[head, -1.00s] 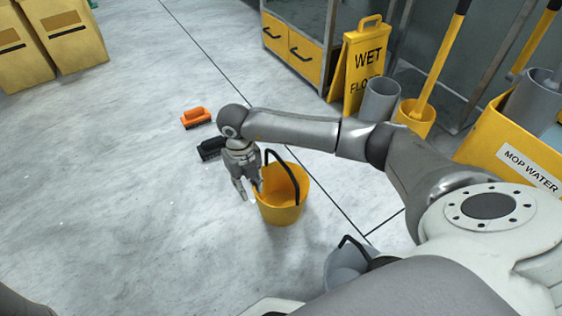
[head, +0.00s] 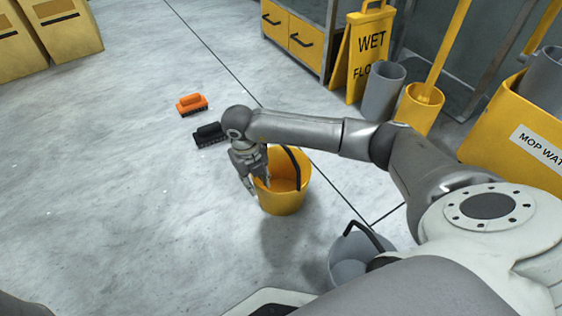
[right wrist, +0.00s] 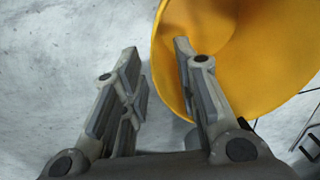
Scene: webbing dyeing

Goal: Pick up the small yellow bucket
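The small yellow bucket (head: 285,202) stands upright on the floor in the middle of the head view, its black handle leaning up at the right side. My right gripper (head: 258,190) is at the bucket's left rim, pointing down. In the right wrist view the bucket (right wrist: 265,70) fills the upper right. There my right gripper (right wrist: 158,68) is open, with one finger overlapping the bucket's opening and the other outside over the floor. The rim runs between them, and I cannot see contact. My left gripper is not in view.
A grey bucket (head: 350,272) stands close at the front right. A black brush (head: 208,134) and an orange brush (head: 192,104) lie behind the gripper. A wet floor sign (head: 362,52), grey bin (head: 383,92) and mop water container (head: 500,125) stand at right. Left floor is clear.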

